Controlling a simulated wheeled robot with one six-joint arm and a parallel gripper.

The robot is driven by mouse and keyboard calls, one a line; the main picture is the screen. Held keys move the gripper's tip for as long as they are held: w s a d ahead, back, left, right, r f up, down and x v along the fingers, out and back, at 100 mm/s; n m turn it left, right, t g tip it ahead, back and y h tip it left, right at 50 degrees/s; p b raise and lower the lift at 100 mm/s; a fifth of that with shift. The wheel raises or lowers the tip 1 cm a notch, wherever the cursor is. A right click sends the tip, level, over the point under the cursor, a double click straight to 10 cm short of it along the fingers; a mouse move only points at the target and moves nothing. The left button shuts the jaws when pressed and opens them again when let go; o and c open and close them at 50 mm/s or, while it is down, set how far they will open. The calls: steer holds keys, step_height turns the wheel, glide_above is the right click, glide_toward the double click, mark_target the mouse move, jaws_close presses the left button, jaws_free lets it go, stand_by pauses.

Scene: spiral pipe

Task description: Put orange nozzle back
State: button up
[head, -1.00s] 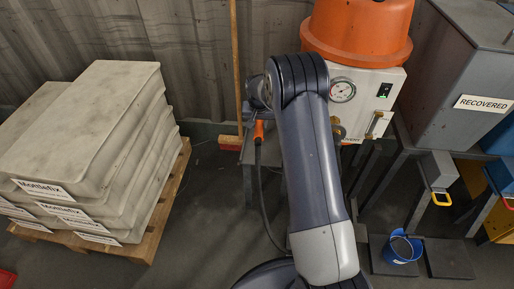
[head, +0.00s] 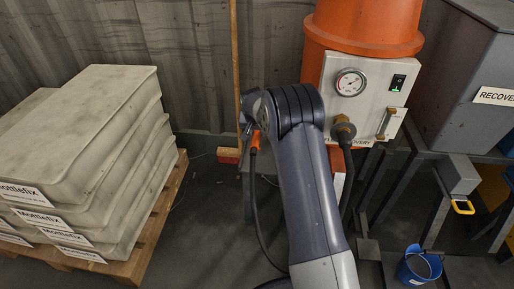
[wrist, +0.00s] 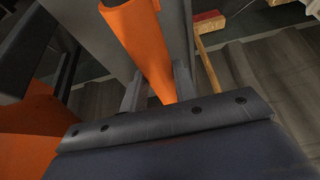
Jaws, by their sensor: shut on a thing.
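The orange nozzle (head: 255,139) shows in the head view at the end of my arm, with a dark hose (head: 258,205) hanging down from it. My gripper (head: 246,118) is partly hidden behind my arm there. In the wrist view the orange nozzle (wrist: 142,42) runs down between the two fingers of my gripper (wrist: 158,88), which is shut on it. The orange recovery machine (head: 362,40) stands right of my gripper, with a gauge, a lit switch and a hose fitting (head: 343,128) on its pale front panel. My gripper and the nozzle are apart from this panel. No nozzle holder is clearly visible.
A pallet stacked with pale Mottlefix bags (head: 90,150) stands at the left. A broom with a wooden handle (head: 234,70) leans on the wall behind my gripper. A grey RECOVERED bin (head: 465,75) and a blue bucket (head: 418,266) are at the right. Floor is bare beside the pallet.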

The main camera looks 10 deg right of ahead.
step_height(320, 180, down, 6)
steer(key=shift+f+b, duration=0.1)
steer(key=shift+b, duration=0.9)
steer(key=shift+f, duration=0.2)
steer(key=o, duration=1)
steer(key=shift+o, duration=0.2)
steer(key=p+v, duration=0.3)
steer(key=v, duration=0.9)
steer(key=shift+a+r+p, duration=0.1)
steer(key=shift+r+p, duration=0.15)
steer(key=shift+p, duration=0.15)
